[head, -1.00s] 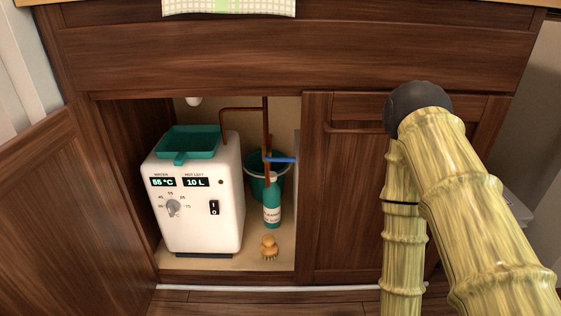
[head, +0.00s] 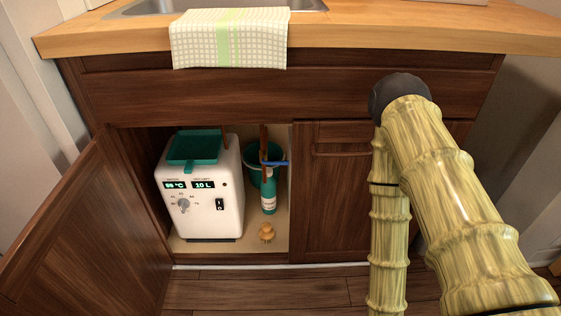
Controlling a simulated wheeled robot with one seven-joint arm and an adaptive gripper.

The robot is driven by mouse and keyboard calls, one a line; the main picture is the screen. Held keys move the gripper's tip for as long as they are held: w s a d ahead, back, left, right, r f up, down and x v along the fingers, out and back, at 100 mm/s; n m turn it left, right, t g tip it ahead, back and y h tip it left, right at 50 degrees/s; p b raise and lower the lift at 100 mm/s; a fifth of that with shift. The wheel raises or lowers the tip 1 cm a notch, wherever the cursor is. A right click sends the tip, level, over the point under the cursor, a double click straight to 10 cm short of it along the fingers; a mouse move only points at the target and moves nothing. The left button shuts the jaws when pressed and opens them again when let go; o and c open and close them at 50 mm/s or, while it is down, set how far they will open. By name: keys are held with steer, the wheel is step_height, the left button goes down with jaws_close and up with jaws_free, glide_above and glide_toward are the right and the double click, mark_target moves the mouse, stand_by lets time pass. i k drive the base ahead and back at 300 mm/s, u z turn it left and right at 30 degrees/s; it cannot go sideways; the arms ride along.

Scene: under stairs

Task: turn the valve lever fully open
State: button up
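The valve lever (head: 273,163) is a small blue bar on the copper pipe (head: 263,139) inside the open sink cabinet. It points sideways to the right, across the upright pipe. It passes in front of the teal bucket (head: 252,153) and above the teal bottle (head: 268,192). My arm, with a bamboo-like surface, fills the right side of the head view, in front of the closed right cabinet door. My gripper is not in view, and nothing of mine touches the lever in this frame.
A white water heater (head: 214,219) with a teal tray (head: 193,148) stands left of the pipe. A brush (head: 267,232) lies on the cabinet floor. The left door (head: 95,225) is open; the right door (head: 335,200) is closed. A towel (head: 229,38) hangs from the counter (head: 350,33).

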mark_target(275, 162)
steer(key=u, duration=0.55)
steer(key=k, duration=1.2)
steer(key=u, duration=0.2)
steer(key=i, duration=0.7)
steer(key=u, duration=0.3)
